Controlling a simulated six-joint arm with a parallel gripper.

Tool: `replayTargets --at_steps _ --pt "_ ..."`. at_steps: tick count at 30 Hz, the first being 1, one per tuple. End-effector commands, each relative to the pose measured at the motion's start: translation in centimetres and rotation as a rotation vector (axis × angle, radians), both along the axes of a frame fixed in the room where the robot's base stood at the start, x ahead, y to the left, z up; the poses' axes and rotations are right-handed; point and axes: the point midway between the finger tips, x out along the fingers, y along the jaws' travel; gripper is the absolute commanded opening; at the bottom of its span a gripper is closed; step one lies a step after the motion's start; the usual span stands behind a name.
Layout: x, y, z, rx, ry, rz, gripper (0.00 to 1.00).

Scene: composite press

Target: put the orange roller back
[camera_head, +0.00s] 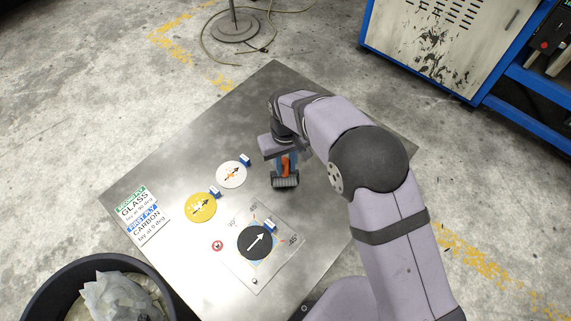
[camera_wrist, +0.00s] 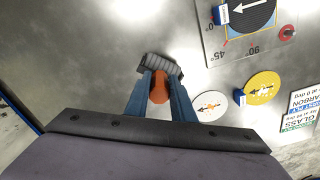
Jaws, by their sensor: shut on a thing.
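The orange roller has an orange handle (camera_head: 286,165) and a grey ribbed head (camera_head: 285,181). In the head view it hangs under the end of my arm, right of the white disc. My gripper (camera_wrist: 160,88) is shut on the orange handle (camera_wrist: 159,87), with one blue finger on each side of it. The ribbed head (camera_wrist: 160,66) sticks out beyond the fingertips. I cannot tell whether the head touches the table. No stand or holder for the roller is plain to see.
The metal table (camera_head: 330,205) carries a white disc (camera_head: 231,174), a yellow disc (camera_head: 201,207) and a plate with angle marks (camera_head: 262,276) bearing a black disc (camera_head: 255,243). Each disc has a blue tab. A printed sign (camera_head: 140,214) lies left. A black bin (camera_head: 45,283) stands front left.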

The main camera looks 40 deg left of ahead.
Motion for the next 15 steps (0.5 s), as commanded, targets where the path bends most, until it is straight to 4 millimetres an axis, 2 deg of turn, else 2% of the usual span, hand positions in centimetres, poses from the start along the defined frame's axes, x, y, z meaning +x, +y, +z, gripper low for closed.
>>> replayTargets --at_steps 3,15 --pt "0.03 0.05 -0.70 0.002 -0.001 0.000 0.00" --pt "0.03 0.05 -1.22 0.002 -0.001 0.000 0.00"
